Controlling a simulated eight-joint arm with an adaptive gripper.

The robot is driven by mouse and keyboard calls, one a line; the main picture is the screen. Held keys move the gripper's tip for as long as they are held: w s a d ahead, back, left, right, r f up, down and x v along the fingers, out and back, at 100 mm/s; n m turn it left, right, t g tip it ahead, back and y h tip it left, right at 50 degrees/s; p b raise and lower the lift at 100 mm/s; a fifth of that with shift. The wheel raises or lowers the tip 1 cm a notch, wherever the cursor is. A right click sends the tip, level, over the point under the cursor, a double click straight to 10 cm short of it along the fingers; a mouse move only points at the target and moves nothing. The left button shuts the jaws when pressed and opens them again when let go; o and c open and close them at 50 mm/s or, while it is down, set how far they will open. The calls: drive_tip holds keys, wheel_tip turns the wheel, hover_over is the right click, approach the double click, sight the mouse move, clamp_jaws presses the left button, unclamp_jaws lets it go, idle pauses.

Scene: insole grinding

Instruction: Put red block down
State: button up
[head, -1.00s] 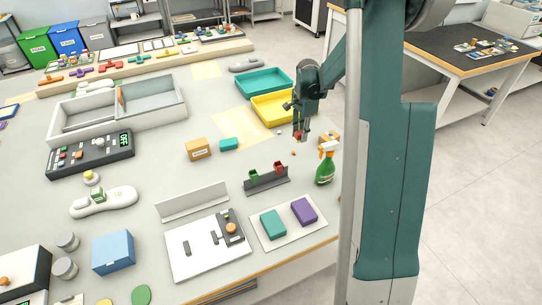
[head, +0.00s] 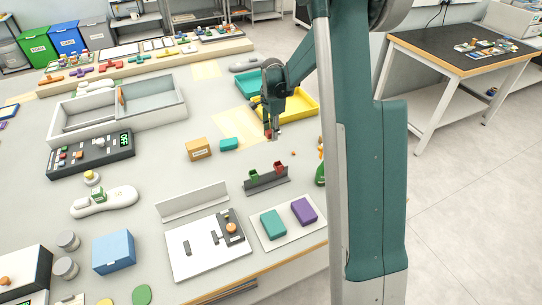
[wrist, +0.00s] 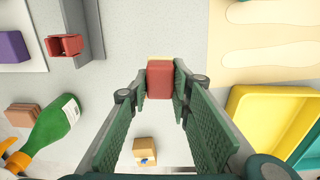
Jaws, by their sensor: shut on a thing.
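The red block (wrist: 160,80) is between the fingertips of my gripper (wrist: 161,82) in the wrist view. My gripper is shut on it. In the head view my gripper (head: 272,134) points down near the right edge of the pale yellow mat (head: 236,121), in front of the yellow tray (head: 310,103). The block shows there only as a small red patch (head: 268,134), partly covered by the fingers. I cannot tell whether it touches the surface below. A small tan edge shows just beyond the block in the wrist view.
A small cardboard box (wrist: 145,151) is below the fingers there. A dark rack (head: 266,182) holds a green and a red piece. A teal block (head: 229,144) and orange box (head: 198,149) stand left.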

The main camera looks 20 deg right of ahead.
drive_tip(key=shift+f, duration=0.15)
hover_over(272, 154)
drive_tip(key=shift+s+f+b, duration=0.2)
drive_tip(key=shift+f+b, duration=0.15)
drive_tip(key=shift+f, duration=2.6)
drive_tip(key=shift+f, duration=1.9)
drive_tip(key=shift+f+b, duration=0.2)
drive_tip(key=shift+b, duration=0.2)
drive_tip(key=o, duration=0.9)
drive_tip(key=shift+r, duration=0.2)
wheel_tip(272, 154, up, 12)
drive_tip(key=shift+p, duration=0.8)
